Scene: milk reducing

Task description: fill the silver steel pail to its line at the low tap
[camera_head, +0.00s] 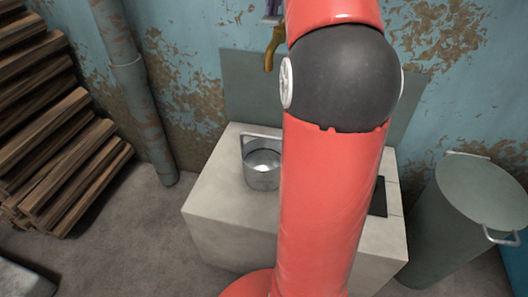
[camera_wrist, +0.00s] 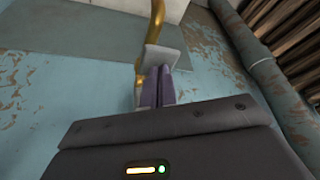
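The silver steel pail (camera_head: 262,178) stands upright on the pale stone block, its handle raised at the back. Its inside shows a pale, shiny area; I cannot make out a line or a water level. The brass tap (camera_head: 270,58) is on the wall above and behind the pail, partly hidden by my arm. In the wrist view the tap (camera_wrist: 157,17) runs to the top edge. My gripper (camera_wrist: 160,72) is at the tap, its purple fingers close together behind a pale grey piece. I cannot tell whether they grip anything.
The stone block (camera_head: 222,190) has bare room left of the pail. A large grey bin (camera_head: 450,220) with a lid stands at right. Stacked wood (camera_head: 60,150) and a wall pipe (camera_head: 140,100) are at left. My red arm hides the block's middle.

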